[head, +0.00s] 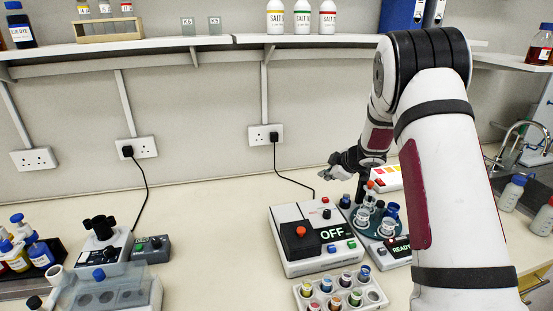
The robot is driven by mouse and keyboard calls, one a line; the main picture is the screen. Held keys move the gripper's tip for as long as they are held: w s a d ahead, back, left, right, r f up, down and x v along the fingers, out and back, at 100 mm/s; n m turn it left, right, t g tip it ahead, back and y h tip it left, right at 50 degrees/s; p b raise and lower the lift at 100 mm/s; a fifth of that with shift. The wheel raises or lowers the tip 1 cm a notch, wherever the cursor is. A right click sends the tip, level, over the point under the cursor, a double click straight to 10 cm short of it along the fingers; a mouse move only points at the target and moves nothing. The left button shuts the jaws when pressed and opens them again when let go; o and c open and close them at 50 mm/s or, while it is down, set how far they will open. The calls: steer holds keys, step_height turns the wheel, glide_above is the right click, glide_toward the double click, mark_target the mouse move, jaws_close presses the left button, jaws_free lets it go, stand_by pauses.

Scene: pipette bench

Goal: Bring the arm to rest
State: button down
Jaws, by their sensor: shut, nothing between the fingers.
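My arm comes in from the right and bends at a raised elbow. My gripper (329,173) is at the end of the forearm, pointing left, above the back of the bench behind the OFF device. It is small and dark in this view. Its fingers are shut and empty, and it appears to touch nothing.
Below my gripper stand a device showing OFF (285,254) and one showing READY (393,256) with cups on a round plate. A vial rack (301,299) is in front. A shelf (210,43) with bottles runs above.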

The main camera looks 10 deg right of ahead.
steer(key=s+a+r+m+h, duration=0.1)
steer(key=s+r+m+h, duration=0.15)
steer(key=s+r, duration=0.4)
steer(key=s+r+m+h, duration=0.1)
steer(key=s+r+m, duration=0.2)
steer(key=r, duration=0.6)
steer(key=s+a+r+m+h, duration=0.15)
steer(key=s+r, duration=0.25)
steer(key=r, duration=0.4)
steer(key=s+a+m+g+y, duration=0.1)
steer(key=s+a, duration=0.3)
steer(key=s, duration=0.6)
steer(key=s+a+f+m+g+y, duration=0.1)
steer(key=s+a, duration=0.4)
steer(key=s, duration=0.5)
steer(key=s+a+f+m+g+y, duration=0.1)
steer(key=s+a, duration=0.4)
steer(key=s, duration=0.6)
steer(key=shift+m, duration=0.6)
